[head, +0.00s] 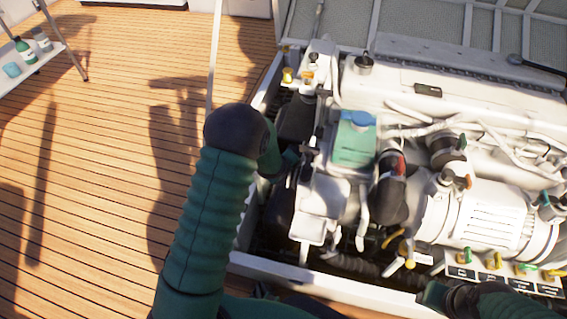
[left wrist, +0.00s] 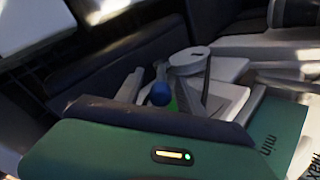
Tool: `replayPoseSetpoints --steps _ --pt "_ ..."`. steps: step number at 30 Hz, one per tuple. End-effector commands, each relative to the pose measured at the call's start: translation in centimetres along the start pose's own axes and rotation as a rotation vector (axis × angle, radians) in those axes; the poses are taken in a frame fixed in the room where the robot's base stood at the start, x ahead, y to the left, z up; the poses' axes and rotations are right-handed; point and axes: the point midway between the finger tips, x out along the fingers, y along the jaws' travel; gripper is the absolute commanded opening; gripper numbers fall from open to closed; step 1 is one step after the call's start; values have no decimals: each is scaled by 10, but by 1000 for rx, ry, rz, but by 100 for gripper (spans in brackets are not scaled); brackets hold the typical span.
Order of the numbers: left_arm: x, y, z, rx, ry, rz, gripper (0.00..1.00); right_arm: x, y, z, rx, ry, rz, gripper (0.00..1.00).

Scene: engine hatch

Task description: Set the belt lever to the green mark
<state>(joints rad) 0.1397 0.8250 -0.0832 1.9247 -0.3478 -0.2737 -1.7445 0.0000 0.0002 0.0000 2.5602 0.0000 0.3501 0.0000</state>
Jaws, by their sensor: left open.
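In the left wrist view a small lever with a round blue knob (left wrist: 160,94) shows just past the dark edge of my left gripper. A green patch (left wrist: 173,104), perhaps the green mark, lies right beside the knob; I cannot tell whether the lever lines up with it. My left gripper (head: 303,153) is open at the left side of the engine in the head view. Its fingertips are partly lost against dark parts, and contact with the lever cannot be told. The lever is not clear in the head view. My right gripper (head: 432,293) is at the front edge, its jaws unclear.
A green tank with a blue cap (head: 355,145) stands close right of my left gripper; its min marking shows in the wrist view (left wrist: 275,135). Dark hoses (head: 393,190) and yellow-handled valves (head: 405,250) are farther right.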

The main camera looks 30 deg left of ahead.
Motion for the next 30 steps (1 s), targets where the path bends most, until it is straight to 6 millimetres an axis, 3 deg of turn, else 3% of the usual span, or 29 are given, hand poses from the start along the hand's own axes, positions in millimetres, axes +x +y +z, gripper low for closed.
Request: replayPoseSetpoints --steps 1,3,12,18,30 --pt "-24 -7 3 2 0 0 45 -19 0 -5 0 1 0 37" --pt "-45 -7 3 1 0 0 45 -32 0 -8 0 1 0 37" --pt "-119 -3 2 -1 -1 1 45 -69 0 -16 0 1 0 37" --pt "-133 0 0 -1 0 1 45 -73 0 -17 0 0 0 37" --pt "-133 0 0 -1 0 1 45 -72 0 -17 0 0 0 37"
